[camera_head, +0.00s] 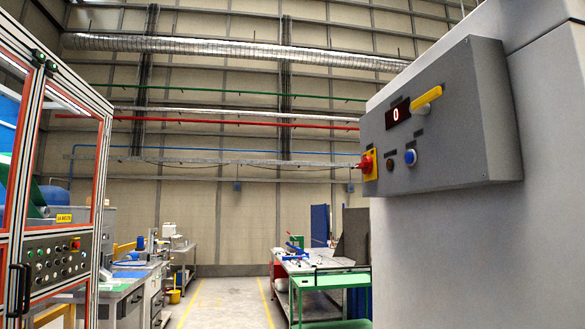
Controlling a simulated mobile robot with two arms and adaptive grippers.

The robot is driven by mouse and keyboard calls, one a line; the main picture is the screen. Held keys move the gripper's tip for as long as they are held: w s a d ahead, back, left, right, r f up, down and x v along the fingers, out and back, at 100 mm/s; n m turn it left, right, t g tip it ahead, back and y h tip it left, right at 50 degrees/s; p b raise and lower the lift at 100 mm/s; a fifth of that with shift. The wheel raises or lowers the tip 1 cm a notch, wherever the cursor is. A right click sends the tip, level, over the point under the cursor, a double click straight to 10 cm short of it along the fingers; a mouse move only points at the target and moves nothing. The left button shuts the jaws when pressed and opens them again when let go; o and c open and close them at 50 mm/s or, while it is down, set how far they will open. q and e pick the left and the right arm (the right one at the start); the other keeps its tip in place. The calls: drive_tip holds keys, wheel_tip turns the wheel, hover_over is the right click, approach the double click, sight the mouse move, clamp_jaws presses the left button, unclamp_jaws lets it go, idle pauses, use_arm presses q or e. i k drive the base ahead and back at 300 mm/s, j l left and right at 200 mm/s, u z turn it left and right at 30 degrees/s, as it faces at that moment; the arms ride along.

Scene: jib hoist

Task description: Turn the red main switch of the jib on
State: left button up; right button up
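The red main switch (366,164) sits on a yellow plate at the lower left of a grey control box (460,130) on the right. The box also carries a small display (397,113) reading a red 0, a yellow lever handle (426,99), a dark round button (389,164) and a blue round button (410,157). The switch is seen at a steep angle, so its turned position is hard to tell. Neither of my grippers is in view.
The box is mounted on a large pale grey body (460,250) filling the right side. A framed machine with a button panel (55,262) stands at the left. A green table (330,281) and grey workbench (125,285) flank a clear aisle (225,303).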

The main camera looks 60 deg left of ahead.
sight(367, 165)
drive_tip(key=u, duration=1.55)
drive_tip(key=i+j+z, duration=0.1)
drive_tip(key=i, duration=0.3)
